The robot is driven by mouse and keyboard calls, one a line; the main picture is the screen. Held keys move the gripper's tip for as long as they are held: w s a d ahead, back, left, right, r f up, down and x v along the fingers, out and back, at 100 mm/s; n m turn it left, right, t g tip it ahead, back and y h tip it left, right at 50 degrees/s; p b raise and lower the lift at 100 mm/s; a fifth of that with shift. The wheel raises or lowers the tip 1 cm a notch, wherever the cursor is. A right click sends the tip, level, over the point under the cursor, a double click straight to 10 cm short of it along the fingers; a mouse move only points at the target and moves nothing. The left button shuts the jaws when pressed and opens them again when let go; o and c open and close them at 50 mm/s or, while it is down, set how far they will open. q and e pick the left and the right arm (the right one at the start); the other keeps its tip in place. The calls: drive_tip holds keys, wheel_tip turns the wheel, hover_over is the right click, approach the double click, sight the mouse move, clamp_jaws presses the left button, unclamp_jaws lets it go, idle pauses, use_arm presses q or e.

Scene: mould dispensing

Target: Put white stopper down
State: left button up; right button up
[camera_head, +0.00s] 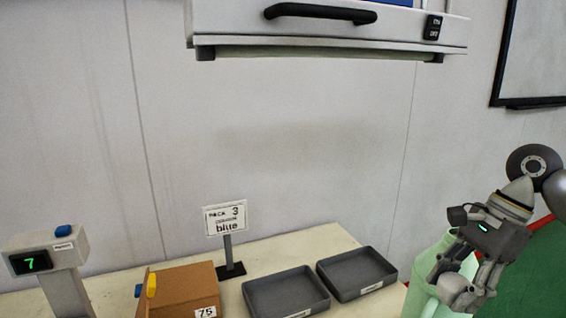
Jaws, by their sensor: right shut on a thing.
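My right gripper (457,284) is at the lower right, pointing down and left. It is shut on a small pale thing between its fingertips, which looks like the white stopper; the fingers hide most of it. The gripper is in front of a pale green container (422,272), partly covering it. I cannot tell whether they touch. My left gripper is not in view.
Two grey trays, a left one (325,303) and a right one (391,283), lie on the pale table (318,242). A sign reading "PACK 3 blue" (225,219), a brown box marked 75 (190,285) and a display showing 7 (31,263) stand left. A cabinet (330,38) hangs above.

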drive_tip(key=s+a+f+n+g+h, duration=0.2)
drive_tip(key=s+a+f+n, duration=0.3)
drive_tip(key=f+n, duration=0.2)
drive_tip(key=s+a+f+n+g+h, duration=0.1)
drive_tip(key=s+a+f+n, duration=0.3)
drive_tip(key=f+n, duration=0.4)
drive_tip(key=shift+s+a+f+n+g+h, duration=0.35)
drive_tip(key=shift+a+n+h, duration=0.2)
drive_tip(key=shift+h, duration=0.25)
drive_tip(key=shift+r, duration=0.15)
